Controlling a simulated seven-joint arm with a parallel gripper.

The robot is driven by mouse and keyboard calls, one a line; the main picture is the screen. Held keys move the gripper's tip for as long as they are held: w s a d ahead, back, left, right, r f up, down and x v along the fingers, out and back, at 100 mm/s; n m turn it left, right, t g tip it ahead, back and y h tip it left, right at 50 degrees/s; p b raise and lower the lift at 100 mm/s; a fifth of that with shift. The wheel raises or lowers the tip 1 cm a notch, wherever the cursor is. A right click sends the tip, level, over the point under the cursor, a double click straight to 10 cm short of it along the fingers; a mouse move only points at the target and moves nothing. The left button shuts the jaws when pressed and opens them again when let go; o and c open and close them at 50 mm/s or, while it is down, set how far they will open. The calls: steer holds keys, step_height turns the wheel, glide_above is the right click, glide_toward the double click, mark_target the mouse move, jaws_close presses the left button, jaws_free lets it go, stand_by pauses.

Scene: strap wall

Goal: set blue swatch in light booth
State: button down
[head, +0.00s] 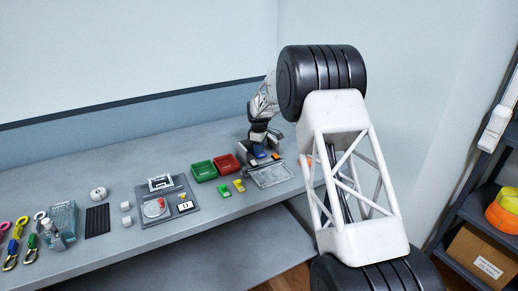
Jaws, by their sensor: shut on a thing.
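My gripper (260,143) is at the right part of the bench, low over a grey tray-like holder with a clear, mesh-like front (271,176). It is shut on a small blue piece, which looks like the blue swatch (258,153). The fingers hide part of this piece, and I cannot tell whether it touches the holder. Small orange and blue bits show just right of the fingers. I cannot tell for sure which thing is the light booth; a grey board with a white frame (160,183) and a red-topped round part lies further left.
A green bin (203,171) and a red bin (228,165) stand just left of my gripper, with small green and yellow pieces in front. Coloured clips, a clear box (62,221) and a black mat (97,220) are at the left. My arm hides the bench's right end.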

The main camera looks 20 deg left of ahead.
steer(key=shift+f, duration=0.2)
stand_by(0.6)
steer(key=c, duration=0.5)
jaws_free()
steer(key=shift+c, duration=0.2)
steer(key=shift+r, duration=3)
